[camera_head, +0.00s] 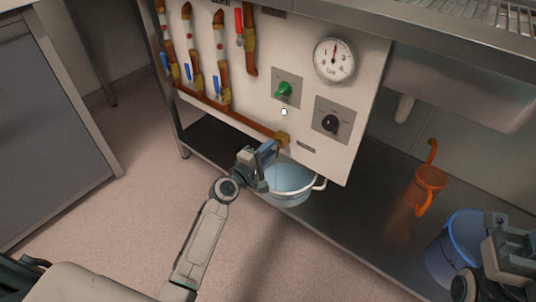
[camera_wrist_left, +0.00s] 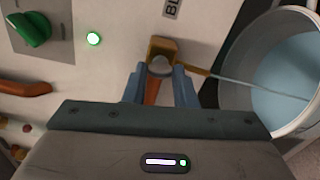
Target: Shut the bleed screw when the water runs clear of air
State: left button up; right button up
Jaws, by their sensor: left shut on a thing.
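The bleed screw (camera_wrist_left: 160,67) shows in the left wrist view as a grey round head on a brass block (camera_wrist_left: 162,46) at the end of the copper pipe. My left gripper (camera_head: 268,150) is shut on it, one blue finger on each side; the fingers also show in the left wrist view (camera_wrist_left: 160,85). A thin, pale, unbroken-looking stream of water (camera_wrist_left: 255,87) runs from the brass spout into a white-rimmed basin (camera_head: 318,185) holding bluish water. I cannot make out bubbles in it. My right gripper (camera_head: 515,245) is at the lower right edge, its fingers unclear.
The panel carries a green knob (camera_head: 284,89), a black knob (camera_head: 331,122), a pressure gauge (camera_head: 334,60) and a lit greenish-white lamp (camera_head: 284,112). Several valved pipes (camera_head: 219,60) stand at the upper left. An orange jug (camera_head: 428,180) and a blue bucket (camera_head: 458,235) stand on the lower shelf (camera_head: 350,215).

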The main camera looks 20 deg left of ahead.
pick_arm(q)
jog(key=shift+f+m+b, duration=0.15)
jog(key=shift+m+b, duration=0.25)
jog(key=shift+m, duration=0.5)
jog(key=o, duration=1)
jog(key=shift+s, duration=0.1)
jog(key=p+v, duration=0.1)
jog(key=v, duration=0.9)
jog(key=shift+s+a, duration=0.15)
jog(key=shift+s, duration=0.2)
jog(key=shift+r, duration=0.25)
